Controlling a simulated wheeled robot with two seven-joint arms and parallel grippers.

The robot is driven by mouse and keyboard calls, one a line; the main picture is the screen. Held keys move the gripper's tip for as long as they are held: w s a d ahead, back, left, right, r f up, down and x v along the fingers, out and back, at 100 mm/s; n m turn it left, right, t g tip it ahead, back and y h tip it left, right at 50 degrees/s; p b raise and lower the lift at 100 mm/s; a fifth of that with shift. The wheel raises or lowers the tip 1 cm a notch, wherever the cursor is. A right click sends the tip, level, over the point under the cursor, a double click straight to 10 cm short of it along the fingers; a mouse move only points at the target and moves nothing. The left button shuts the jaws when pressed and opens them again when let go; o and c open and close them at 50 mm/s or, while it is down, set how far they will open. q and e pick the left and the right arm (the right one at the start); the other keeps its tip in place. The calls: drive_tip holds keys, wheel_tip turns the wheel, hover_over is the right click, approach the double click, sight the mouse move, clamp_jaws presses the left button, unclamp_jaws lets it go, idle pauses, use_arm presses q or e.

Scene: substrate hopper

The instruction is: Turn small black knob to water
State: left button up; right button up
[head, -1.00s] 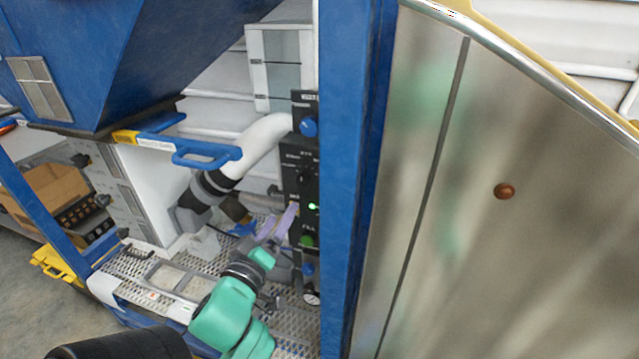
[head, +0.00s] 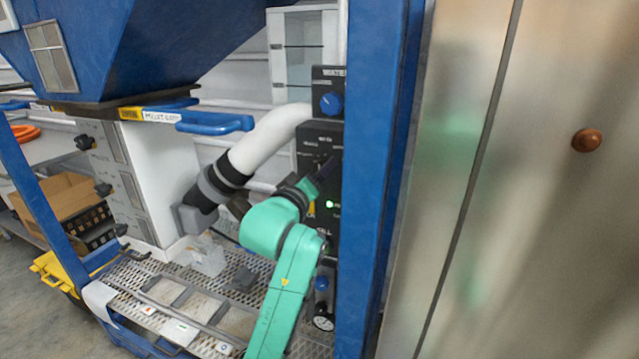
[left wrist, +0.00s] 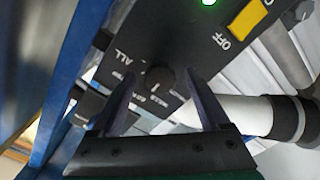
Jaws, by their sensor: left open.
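The small black knob (left wrist: 159,80) is on the black control panel (head: 330,235), with small labels around it; "ALL" is readable nearby. In the left wrist view it sits between the fingertips of my left gripper (left wrist: 160,76), with a gap visible on both sides. In the head view my left gripper (head: 322,172) is in front of the panel's middle section and hides the knob. My left gripper is open and empty. My right gripper is not in view.
A blue knob (head: 331,103) sits above on the water panel. A lit green light (head: 330,204) and a yellow switch (left wrist: 247,19) are on the same panel. A blue post (head: 375,200) stands close on the right, and a white pipe (head: 270,138) on the left.

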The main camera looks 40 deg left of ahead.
use_arm(q)
drive_tip(key=shift+w+a, duration=0.2)
clamp_jaws()
drive_tip(key=shift+m, duration=0.4)
drive_tip(key=shift+d+m+p, duration=0.1)
drive_tip(key=shift+m+p, duration=1.1)
drive_tip(key=shift+m, duration=2.3)
drive_tip(key=shift+f, duration=0.1)
